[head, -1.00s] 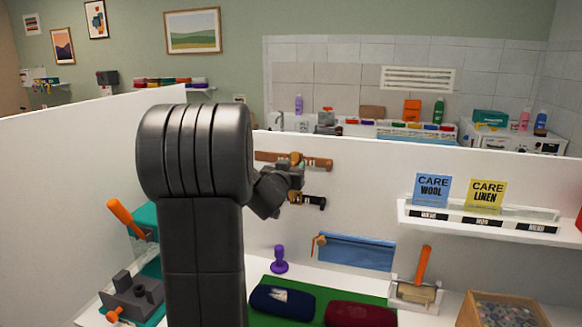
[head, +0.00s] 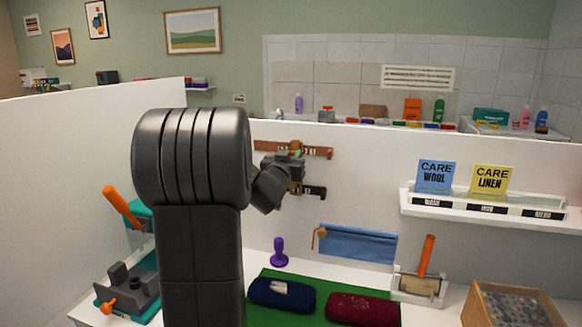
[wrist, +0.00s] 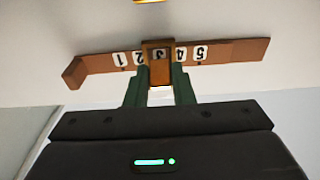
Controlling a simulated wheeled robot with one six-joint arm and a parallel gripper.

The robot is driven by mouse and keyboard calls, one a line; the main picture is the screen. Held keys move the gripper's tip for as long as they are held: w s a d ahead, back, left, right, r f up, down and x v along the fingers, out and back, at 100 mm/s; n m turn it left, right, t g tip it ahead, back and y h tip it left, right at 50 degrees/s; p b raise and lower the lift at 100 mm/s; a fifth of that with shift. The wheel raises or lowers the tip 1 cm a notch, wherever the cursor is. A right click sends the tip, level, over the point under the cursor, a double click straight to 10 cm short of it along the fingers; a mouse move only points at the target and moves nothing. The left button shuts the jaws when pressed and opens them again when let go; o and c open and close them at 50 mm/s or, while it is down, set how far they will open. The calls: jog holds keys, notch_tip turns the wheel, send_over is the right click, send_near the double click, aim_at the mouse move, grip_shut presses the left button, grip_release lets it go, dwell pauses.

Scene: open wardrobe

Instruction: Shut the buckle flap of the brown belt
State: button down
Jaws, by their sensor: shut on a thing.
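The brown belt (head: 322,152) is fixed level on the white wall, partly hidden behind my gripper (head: 292,165) in the head view. In the wrist view the belt (wrist: 232,51) carries number labels that appear upside down. Its brown buckle frame (wrist: 158,45) sits around the label 3. The brown buckle flap (wrist: 160,72) shows below the frame, between the green fingers of my gripper (wrist: 159,84). The gripper is shut on the flap. How far the flap stands from the belt is hard to tell.
A blue cloth (head: 357,243) hangs lower on the wall. A shelf (head: 490,208) with care cards is at the right. A purple peg-like thing (head: 279,253) stands below. The wall around the belt is mostly clear.

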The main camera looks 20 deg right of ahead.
jog(key=shift+w+d+f+t+h+b, duration=0.2)
jog(key=shift+f+t+h+b, duration=0.25)
jog(key=shift+b, duration=1.95)
jog(key=shift+w+d+f+t+h+b, duration=0.15)
jog(key=shift+f+t+h+b, duration=0.3)
jog(key=shift+b, duration=1.9)
jog(key=shift+w+r+t+b, duration=0.15)
jog(key=shift+t+b, duration=0.25)
jog(key=shift+b, duration=0.7)
jog(key=shift+r, duration=0.15)
jog(key=c, duration=1.2)
grip_release()
jog(key=shift+c, duration=0.2)
jog(key=b+v, duration=0.2)
jog(key=v, duration=1.2)
jog(key=shift+w, duration=0.15)
